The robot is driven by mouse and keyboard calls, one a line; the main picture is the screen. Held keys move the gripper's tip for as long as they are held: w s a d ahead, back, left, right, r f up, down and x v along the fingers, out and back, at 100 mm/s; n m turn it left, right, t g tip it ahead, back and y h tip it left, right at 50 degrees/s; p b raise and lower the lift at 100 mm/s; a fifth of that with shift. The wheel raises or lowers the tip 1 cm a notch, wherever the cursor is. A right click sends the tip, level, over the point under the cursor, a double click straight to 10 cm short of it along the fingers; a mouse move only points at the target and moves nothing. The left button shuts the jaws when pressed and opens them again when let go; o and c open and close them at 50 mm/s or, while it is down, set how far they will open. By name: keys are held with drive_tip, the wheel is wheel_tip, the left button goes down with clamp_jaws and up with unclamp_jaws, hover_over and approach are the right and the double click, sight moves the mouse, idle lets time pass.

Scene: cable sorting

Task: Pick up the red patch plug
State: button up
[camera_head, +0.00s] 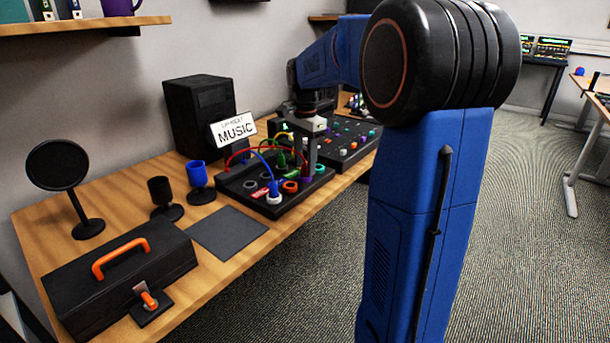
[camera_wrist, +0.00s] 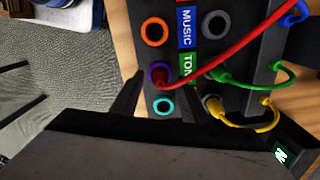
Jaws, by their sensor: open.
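The red patch plug (camera_wrist: 163,78) sits in a purple-ringed socket (camera_wrist: 154,70) on the dark patch panel (camera_wrist: 147,12) in the wrist view. Its red cable (camera_wrist: 232,50) arcs away to the upper right. My gripper (camera_wrist: 160,86) is open, with one finger on each side of the plug. I cannot tell whether either finger touches it. In the head view my gripper (camera_head: 309,158) points down over the right end of the patch panel (camera_head: 290,205), and the red cable (camera_head: 240,154) arches across the panel's back. The plug itself is hidden there.
Green (camera_wrist: 255,88) and yellow (camera_wrist: 255,124) cables lie close to my right finger in the wrist view. A blue plug (camera_head: 273,192) stands at the panel's front. A mixer (camera_head: 352,143) is behind. A mat (camera_head: 227,232), cups and a black toolbox (camera_head: 125,285) are to the left.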

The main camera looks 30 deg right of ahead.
drive_tip(key=shift+f, duration=0.35)
drive_tip(key=shift+c, duration=0.3)
clamp_jaws()
drive_tip(key=shift+r, duration=0.15)
